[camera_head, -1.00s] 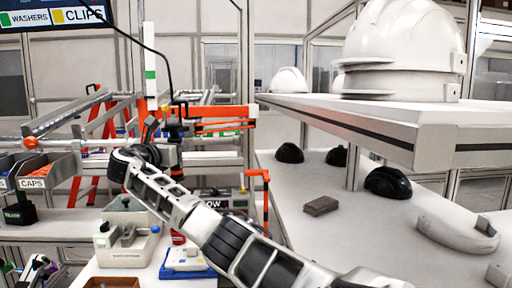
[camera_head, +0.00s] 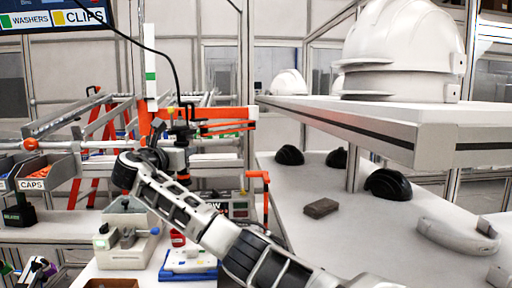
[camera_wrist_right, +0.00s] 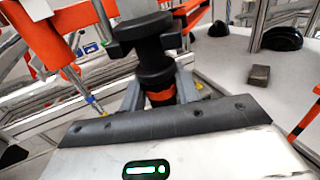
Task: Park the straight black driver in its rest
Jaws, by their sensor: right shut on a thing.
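The straight black driver (camera_wrist_right: 155,60) stands roughly upright between the fingers of my right gripper (camera_wrist_right: 160,92) in the right wrist view. The gripper is shut on its body, around an orange band. In the head view the driver (camera_head: 181,133) hangs below a black cable, partly behind my right wrist, and the right gripper (camera_head: 180,155) is small and partly hidden there. I cannot pick out the driver's rest with certainty. My left gripper is not recognisable in either view.
An orange upright with a hooked top (camera_head: 259,190) stands right of the driver. A grey-white fixture (camera_head: 128,243) and a blue-white tray (camera_head: 189,262) are below. A shelf (camera_head: 400,125) with white helmet shells overhangs a bench (camera_head: 345,235) with black domes and a dark block (camera_head: 321,208).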

